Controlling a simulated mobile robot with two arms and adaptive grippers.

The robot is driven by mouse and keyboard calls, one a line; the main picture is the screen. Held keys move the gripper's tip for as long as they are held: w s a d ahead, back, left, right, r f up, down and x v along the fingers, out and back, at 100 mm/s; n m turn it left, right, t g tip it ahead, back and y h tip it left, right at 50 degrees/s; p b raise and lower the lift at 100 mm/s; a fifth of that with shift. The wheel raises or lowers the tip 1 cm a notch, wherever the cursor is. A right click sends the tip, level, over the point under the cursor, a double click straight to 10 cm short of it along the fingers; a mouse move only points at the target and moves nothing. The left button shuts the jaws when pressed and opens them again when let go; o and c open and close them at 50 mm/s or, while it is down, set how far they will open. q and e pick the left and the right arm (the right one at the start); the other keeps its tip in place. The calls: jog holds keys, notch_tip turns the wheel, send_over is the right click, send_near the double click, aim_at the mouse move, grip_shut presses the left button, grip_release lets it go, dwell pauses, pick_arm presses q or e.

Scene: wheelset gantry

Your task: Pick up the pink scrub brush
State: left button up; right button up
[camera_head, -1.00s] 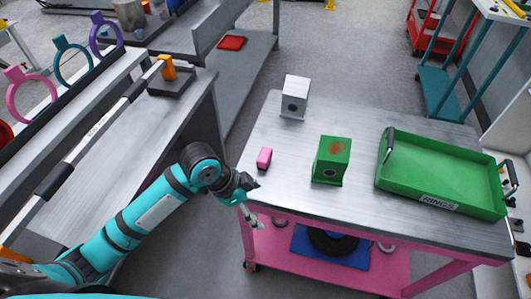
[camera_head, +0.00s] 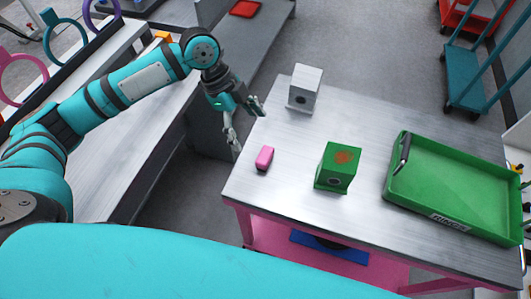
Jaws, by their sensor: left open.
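The pink scrub brush (camera_head: 264,158) lies on the metal top of the pink cart (camera_head: 290,189), near its left edge. My left gripper (camera_head: 248,128) is open and empty, with its fingers spread. It hangs above and just beyond the cart's left edge, up and to the left of the brush in the picture, apart from it. Nothing hides the brush. My right gripper is not in view.
A green block with a rusty patch (camera_head: 338,166) stands right of the brush. A grey block (camera_head: 304,87) stands behind it. A green tray labelled RINGS (camera_head: 452,222) fills the cart's right side. A grey bench (camera_head: 118,165) lies left, with a floor gap between.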

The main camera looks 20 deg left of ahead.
pick_arm(q)
jog(key=p, duration=0.1)
send_over(263, 154)
jog(key=a, duration=0.2)
notch_tip(263, 154, down, 5)
jog(key=shift+x, duration=1.15)
jog(key=shift+f+p, duration=0.35)
jog(key=shift+p, duration=0.1)
jog(key=p+x, duration=0.1)
jog(key=x, duration=0.2)
jog(key=shift+w+f, duration=0.15)
jog(key=shift+f, duration=0.2)
jog(key=shift+d+f, duration=0.25)
jog(key=shift+f, duration=0.15)
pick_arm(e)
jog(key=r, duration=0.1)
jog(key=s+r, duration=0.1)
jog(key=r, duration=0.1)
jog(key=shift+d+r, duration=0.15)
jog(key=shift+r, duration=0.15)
pick_arm(q)
jog(key=c, duration=1.3)
